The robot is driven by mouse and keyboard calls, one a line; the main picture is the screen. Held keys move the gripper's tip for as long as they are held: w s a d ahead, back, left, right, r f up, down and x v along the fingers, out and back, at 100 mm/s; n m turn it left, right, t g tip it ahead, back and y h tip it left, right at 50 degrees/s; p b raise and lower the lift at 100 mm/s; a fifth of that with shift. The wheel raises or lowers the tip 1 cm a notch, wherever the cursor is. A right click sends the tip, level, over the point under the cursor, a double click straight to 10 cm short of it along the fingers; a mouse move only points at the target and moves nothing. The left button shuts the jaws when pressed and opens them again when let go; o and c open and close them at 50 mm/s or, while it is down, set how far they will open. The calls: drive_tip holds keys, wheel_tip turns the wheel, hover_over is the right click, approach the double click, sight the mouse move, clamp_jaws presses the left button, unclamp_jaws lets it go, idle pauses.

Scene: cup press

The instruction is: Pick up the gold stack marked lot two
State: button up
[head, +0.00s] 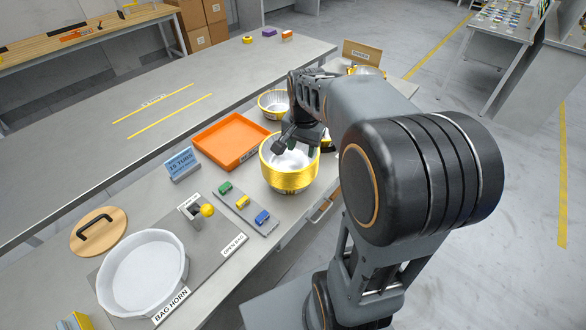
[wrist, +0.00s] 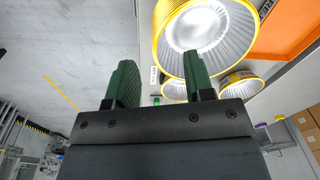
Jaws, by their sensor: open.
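A tall gold stack of cups (head: 289,180) with a silvery fluted inside stands on the grey bench in the head view. A small mark on its front is too small to read. In the wrist view the stack's gold rim (wrist: 160,50) is close, and my open gripper (wrist: 158,65) has one green finger overlapping the silvery inside and the other outside the rim. I cannot tell whether either finger touches. Another gold stack (head: 272,106) stands behind; its lot mark cannot be read.
An orange tray (head: 200,163) lies left of the near stack. Another gold-rimmed stack (head: 327,143) is mostly hidden by my arm. The far bench middle is clear.

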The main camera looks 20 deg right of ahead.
sight(310, 171)
drive_tip(key=w+d+m, duration=0.1)
drive_tip(key=w+d+f+m, duration=0.1)
drive_tip(key=d, duration=0.1)
drive_tip(key=w+d+f+m+g, duration=0.1)
drive_tip(key=shift+d+f+m, duration=0.25)
drive_tip(key=shift+m, duration=0.05)
wheel_tip(310, 171, down, 8)
drive_tip(key=shift+w+d+r, duration=0.1)
drive_tip(key=shift+d+r, duration=0.05)
drive_tip(key=shift+r, duration=0.1)
drive_tip(key=shift+f, duration=2.95)
clamp_jaws()
